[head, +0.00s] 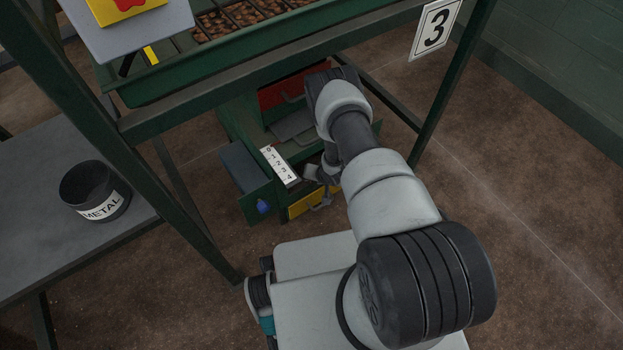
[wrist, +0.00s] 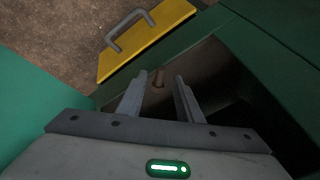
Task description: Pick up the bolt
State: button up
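The drawer's yellow front (wrist: 150,42) has a grey handle. In the head view the yellow drawer front (head: 301,204) is low on the green cabinet, with my gripper (head: 325,174) over it, partly hidden by my arm. The bolt is hidden there.
A green drawer (head: 243,166) stands open to the left, beside a white numbered strip (head: 280,166). A red panel (head: 285,92) is behind. The green frame's posts (head: 455,80) and crossbeam surround the cabinet. A black METAL bin (head: 94,191) sits on a grey table (head: 45,245).

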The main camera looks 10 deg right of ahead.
jog(key=shift+x, duration=0.75)
grip_shut()
